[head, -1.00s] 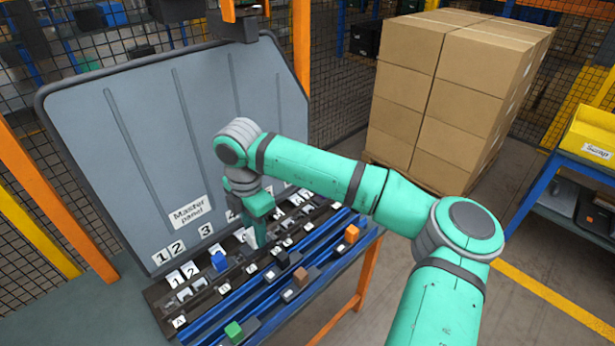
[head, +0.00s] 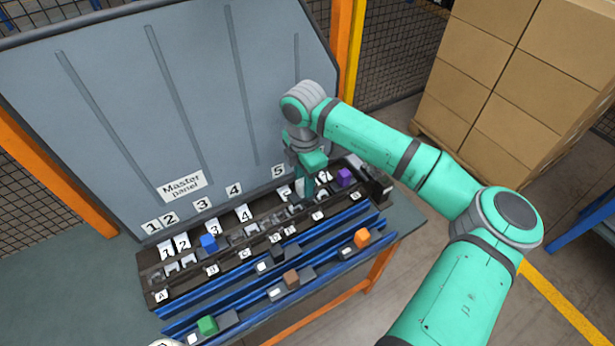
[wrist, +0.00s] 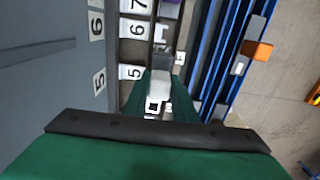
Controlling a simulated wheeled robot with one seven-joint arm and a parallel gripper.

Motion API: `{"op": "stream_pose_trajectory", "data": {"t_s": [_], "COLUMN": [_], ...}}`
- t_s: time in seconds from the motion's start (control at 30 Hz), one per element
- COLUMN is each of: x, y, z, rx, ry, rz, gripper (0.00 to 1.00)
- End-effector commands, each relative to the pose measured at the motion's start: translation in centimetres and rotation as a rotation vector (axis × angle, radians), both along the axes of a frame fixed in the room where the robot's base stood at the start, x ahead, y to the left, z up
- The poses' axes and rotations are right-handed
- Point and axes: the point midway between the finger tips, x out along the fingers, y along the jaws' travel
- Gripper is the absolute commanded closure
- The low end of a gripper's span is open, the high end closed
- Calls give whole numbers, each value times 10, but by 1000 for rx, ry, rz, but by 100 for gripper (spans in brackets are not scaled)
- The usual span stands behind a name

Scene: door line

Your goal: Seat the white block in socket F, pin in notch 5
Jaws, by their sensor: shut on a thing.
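My gripper (head: 308,188) points down over the right part of the dark socket rail (head: 148,283). In the wrist view, its green fingers (wrist: 158,98) are shut on a pale block, which I take as the white block (wrist: 159,82). The arm and fingers hide the block in the head view. The block is over or at the rail, near the number plate 5 (wrist: 131,72); I cannot tell whether it touches a socket. The letter F and the pin are not readable here.
A purple block (head: 344,177) sits at the rail's right end. A blue block (head: 209,243) sits toward its left. Blue rails in front carry green (head: 207,325), brown (head: 291,278) and orange (head: 362,237) blocks. The grey master panel (head: 120,110) stands behind.

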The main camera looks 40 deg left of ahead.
Motion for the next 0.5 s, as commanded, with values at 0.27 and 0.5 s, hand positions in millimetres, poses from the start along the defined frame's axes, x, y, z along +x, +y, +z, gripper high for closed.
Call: {"op": "stream_pose_trajectory", "data": {"t_s": [0.27,0.5], "x": [0,0], "y": [-1,0], "z": [-10,-23], "rx": [-1,0], "ry": [0,0], "rz": [-1,0], "gripper": [100,100]}}
